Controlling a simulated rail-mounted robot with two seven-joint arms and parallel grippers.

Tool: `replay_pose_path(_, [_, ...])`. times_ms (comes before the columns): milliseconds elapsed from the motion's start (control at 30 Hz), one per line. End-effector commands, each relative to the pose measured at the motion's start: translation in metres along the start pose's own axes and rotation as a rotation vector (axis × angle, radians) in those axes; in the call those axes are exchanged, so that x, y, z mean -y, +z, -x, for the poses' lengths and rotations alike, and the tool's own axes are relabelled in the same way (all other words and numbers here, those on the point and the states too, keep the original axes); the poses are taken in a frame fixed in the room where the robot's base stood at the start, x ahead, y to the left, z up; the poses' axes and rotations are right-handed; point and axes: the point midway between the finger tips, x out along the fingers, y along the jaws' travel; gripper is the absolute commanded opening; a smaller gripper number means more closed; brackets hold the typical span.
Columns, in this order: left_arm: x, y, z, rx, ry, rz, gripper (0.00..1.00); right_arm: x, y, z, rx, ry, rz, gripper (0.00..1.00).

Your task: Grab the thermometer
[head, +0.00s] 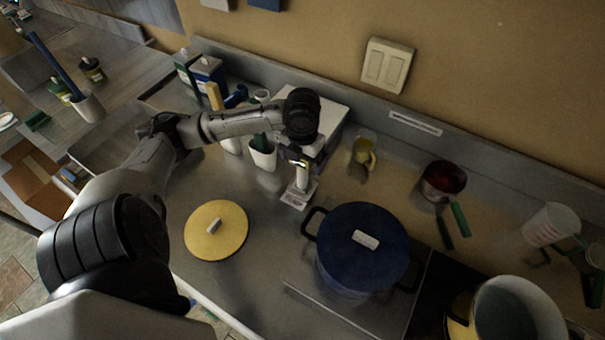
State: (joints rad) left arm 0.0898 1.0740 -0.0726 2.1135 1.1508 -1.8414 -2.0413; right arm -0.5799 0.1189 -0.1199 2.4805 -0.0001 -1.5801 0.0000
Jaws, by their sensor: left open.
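My left arm reaches in from the left over the counter. My left gripper (299,188) points down between the yellow lid and the blue pot, with its jaws open. A small pale piece shows at its fingertips, and I cannot tell whether this is part of the gripper or a separate thing. I cannot pick out the thermometer with certainty; it may be hidden by the gripper or too small to tell. My right gripper is not in view.
A yellow round lid (215,230) lies left of a lidded blue pot (362,250). Behind stand a white cup (262,153), a yellow mug (362,152) and a red-filled saucepan (442,180). A clear measuring cup (551,224) stands at right. Counter around the yellow lid is clear.

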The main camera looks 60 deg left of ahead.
Motion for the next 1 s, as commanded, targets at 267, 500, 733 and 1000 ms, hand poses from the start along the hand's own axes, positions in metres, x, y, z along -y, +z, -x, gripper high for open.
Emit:
replay_pose_path(267, [0.0,0.0,0.0003,0.0,0.0,0.0,0.72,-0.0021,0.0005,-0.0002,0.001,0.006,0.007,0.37])
replay_pose_path(500, [0.0001,0.0,0.0005,0.0,0.0,0.0,0.49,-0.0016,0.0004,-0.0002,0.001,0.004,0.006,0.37])
replay_pose_path(733, [0.0001,0.0,0.0005,0.0,0.0,0.0,0.27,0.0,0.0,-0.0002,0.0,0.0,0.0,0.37])
replay_pose_path(1000, [0.0001,0.0002,0.001,0.001,0.0,0.0,0.14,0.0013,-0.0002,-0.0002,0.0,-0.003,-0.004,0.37])
